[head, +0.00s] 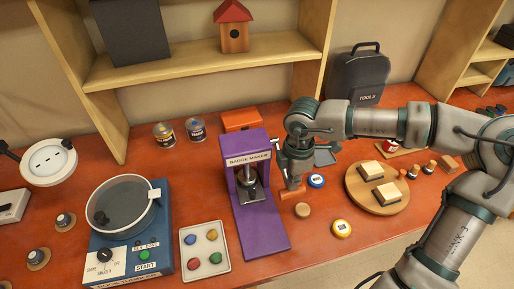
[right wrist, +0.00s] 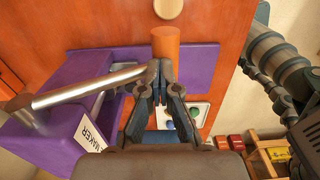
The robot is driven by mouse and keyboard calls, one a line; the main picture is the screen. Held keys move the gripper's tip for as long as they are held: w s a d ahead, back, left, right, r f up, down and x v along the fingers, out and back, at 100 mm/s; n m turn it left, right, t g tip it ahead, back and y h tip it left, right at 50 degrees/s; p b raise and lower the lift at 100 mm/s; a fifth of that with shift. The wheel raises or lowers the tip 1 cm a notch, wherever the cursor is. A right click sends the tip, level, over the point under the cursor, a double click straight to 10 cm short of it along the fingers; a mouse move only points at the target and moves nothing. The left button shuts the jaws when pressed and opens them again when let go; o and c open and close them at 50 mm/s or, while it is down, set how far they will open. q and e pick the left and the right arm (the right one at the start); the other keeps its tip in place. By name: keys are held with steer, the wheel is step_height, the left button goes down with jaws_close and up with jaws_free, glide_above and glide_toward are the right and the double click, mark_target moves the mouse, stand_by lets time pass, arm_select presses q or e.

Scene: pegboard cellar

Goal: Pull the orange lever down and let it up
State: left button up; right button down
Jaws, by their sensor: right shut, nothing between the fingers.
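The purple badge maker (head: 264,226) stands on the orange-brown bench in the middle of the head view, and its purple body also shows in the right wrist view (right wrist: 45,130). Its lever is a silver rod (right wrist: 85,87) with an orange grip (right wrist: 166,43) at the end. The orange grip (head: 296,196) shows low, right of the press, in the head view. My right gripper (head: 293,186) points down at it with its fingers shut and empty. In the right wrist view the fingertips (right wrist: 160,72) overlap the grip's near end; contact is unclear. My left gripper is not in view.
Round badges (head: 316,180) and a round wooden board (head: 362,202) lie to the right. An orange box (head: 241,119) and two cans stand behind. A blue tumbler machine (head: 126,265) stands at the left.

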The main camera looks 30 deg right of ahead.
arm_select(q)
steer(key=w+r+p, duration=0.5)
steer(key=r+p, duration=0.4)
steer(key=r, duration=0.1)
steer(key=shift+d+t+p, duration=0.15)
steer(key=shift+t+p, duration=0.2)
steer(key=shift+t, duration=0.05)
arm_select(e)
step_height(320, 180, up, 18)
steer(key=shift+r, duration=0.15)
steer(key=shift+w, duration=0.1)
